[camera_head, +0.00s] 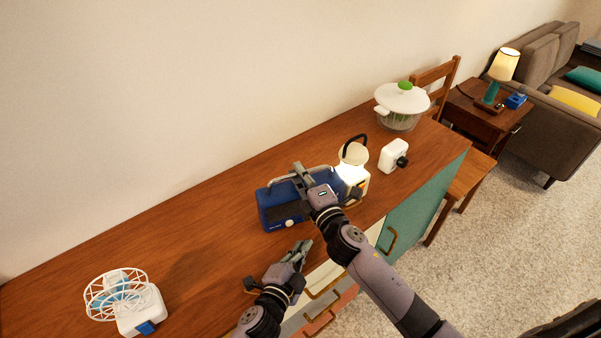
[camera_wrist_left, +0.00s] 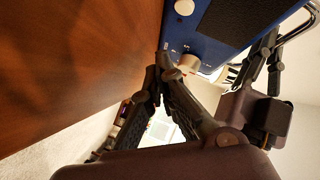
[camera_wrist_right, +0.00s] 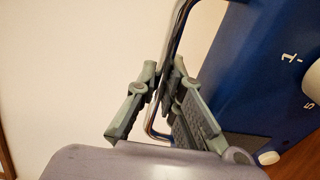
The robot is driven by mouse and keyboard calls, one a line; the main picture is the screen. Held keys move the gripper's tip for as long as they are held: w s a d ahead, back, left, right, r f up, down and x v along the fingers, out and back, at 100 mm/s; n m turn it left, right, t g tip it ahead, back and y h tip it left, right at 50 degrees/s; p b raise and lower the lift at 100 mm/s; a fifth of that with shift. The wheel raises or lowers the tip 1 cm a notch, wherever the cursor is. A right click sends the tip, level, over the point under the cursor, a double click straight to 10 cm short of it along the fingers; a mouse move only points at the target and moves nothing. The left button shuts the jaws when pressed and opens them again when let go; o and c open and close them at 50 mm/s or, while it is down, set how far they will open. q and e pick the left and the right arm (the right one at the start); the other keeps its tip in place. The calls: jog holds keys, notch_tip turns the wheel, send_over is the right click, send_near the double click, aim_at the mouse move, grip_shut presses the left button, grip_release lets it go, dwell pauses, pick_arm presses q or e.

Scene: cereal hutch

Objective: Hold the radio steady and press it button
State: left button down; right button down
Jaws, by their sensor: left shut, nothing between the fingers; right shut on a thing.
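The blue radio (camera_head: 271,212) stands on the wooden hutch top, with a metal carrying handle and a pale round knob on its front. My right gripper (camera_head: 299,173) is shut on the handle, which in the right wrist view (camera_wrist_right: 165,80) runs between the fingers. My arm hides the radio's right part in the head view. My left gripper (camera_head: 304,246) is shut and empty in front of the radio. In the left wrist view its fingertips (camera_wrist_left: 163,62) are close beside a cream knob (camera_wrist_left: 190,63) on the radio's front; I cannot tell whether they touch. A white knob (camera_wrist_left: 184,7) shows higher up.
A lit lantern (camera_head: 354,175) stands close to the radio's right. Beyond it are a white device (camera_head: 393,155) and a salad spinner (camera_head: 402,104). A white caged fan (camera_head: 138,306) stands at the lower left. The counter between fan and radio is clear.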

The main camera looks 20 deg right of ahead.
pick_arm(q)
jog(key=shift+s, duration=0.7)
pick_arm(e)
jog(key=c, duration=1.6)
grip_release()
jog(key=shift+c, duration=0.2)
jog(key=s+d, duration=0.1)
jog(key=s, duration=1.1)
jog(key=shift+d, duration=0.2)
